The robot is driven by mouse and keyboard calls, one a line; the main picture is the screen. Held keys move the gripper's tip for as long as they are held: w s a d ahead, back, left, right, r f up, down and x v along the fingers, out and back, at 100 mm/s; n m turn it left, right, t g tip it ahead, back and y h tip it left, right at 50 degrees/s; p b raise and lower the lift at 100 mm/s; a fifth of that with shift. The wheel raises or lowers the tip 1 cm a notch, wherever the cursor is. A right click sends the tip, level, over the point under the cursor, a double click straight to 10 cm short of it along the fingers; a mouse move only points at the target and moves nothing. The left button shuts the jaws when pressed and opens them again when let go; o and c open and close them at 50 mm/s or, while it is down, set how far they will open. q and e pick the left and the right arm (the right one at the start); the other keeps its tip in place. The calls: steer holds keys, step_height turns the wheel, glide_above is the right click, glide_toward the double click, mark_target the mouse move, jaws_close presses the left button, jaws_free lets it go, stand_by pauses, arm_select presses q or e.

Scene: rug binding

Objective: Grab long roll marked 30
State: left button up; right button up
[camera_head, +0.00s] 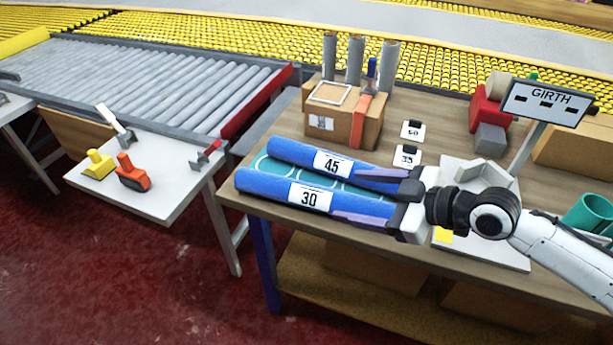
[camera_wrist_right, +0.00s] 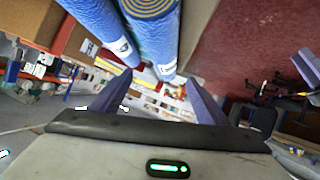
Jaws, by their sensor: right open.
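The blue roll marked 30 (camera_head: 268,190) lies along the near edge of the wooden table. A second blue roll marked 45 (camera_head: 297,152) lies behind it. My right gripper (camera_head: 345,194) is open and comes from the right, its purple fingers at the right ends of the rolls. One finger overlaps the 45 roll and the other the 30 roll in the picture. In the right wrist view, the roll nearer the red floor (camera_wrist_right: 158,42) shows its spiral end and appears ahead of the open fingers (camera_wrist_right: 157,88); the other roll (camera_wrist_right: 95,22) is left of it. Contact cannot be told. My left gripper is not in view.
Behind the rolls stand a cardboard box (camera_head: 330,122) and grey tubes (camera_head: 356,58). Cards marked 60 (camera_head: 412,131) and 35 (camera_head: 406,156) lie farther right. A GIRTH sign (camera_head: 546,100) stands near my right arm. A white side table (camera_head: 165,206) holds tools at left.

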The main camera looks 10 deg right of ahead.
mark_target(321, 195)
steer(key=x, duration=0.3)
steer(key=shift+w+a, duration=0.2)
steer(key=shift+w+a+f, duration=0.35)
steer(key=shift+a, duration=0.05)
steer(key=x, duration=0.2)
steer(key=p+x, duration=0.1)
steer(key=x, duration=0.2)
steer(key=shift+s+a+f, duration=0.15)
steer(key=shift+s+a, duration=0.05)
steer(key=shift+s, duration=0.1)
steer(key=shift+w+a+f, duration=0.1)
steer(key=shift+w, duration=0.05)
steer(key=c, duration=1.2)
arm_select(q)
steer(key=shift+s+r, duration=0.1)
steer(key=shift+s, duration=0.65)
arm_select(e)
steer(key=shift+c, duration=0.4)
